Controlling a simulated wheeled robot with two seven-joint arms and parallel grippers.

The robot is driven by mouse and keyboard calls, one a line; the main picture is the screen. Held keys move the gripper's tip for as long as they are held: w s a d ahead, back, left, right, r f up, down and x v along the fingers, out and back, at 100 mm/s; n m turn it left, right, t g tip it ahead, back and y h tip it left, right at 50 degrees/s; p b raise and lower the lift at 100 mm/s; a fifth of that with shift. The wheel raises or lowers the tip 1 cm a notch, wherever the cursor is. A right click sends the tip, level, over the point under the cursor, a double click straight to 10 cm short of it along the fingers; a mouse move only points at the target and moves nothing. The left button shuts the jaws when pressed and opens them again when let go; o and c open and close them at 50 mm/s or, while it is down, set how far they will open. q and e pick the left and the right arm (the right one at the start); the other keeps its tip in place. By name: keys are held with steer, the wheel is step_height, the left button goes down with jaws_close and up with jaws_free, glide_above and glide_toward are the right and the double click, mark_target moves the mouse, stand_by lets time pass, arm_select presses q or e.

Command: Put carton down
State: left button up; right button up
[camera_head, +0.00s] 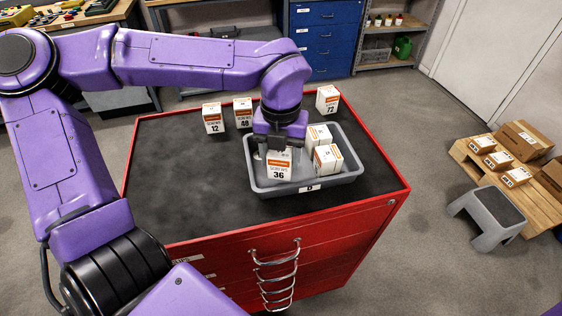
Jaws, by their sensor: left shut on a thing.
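My left gripper (279,147) points down over the grey tray (312,185) on the red cabinet. It is shut on a white and orange carton marked 36 (281,170), held at the tray's left part. I cannot tell whether the carton touches the tray floor. Two more cartons are in the right half of the tray: one at the back (318,136) and one in front (327,158). The tray carries a label "D" on its front wall. My right gripper is not in view.
Cartons marked 12 (213,118), 48 (243,112) and 72 (327,99) stand behind the tray on the dark cabinet top (180,190). The cabinet top is clear to the left. A grey step stool (488,214) and a pallet with boxes (470,150) are on the floor at right.

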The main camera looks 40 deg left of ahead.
mark_target(281, 166)
arm_select(q)
steer(key=f, duration=0.4)
steer(key=shift+w+a, duration=0.2)
steer(key=shift+w, duration=0.1)
steer(key=shift+f, duration=0.1)
steer(key=o, duration=1.1)
step_height(281, 166, up, 12)
steer(key=shift+r, duration=0.2)
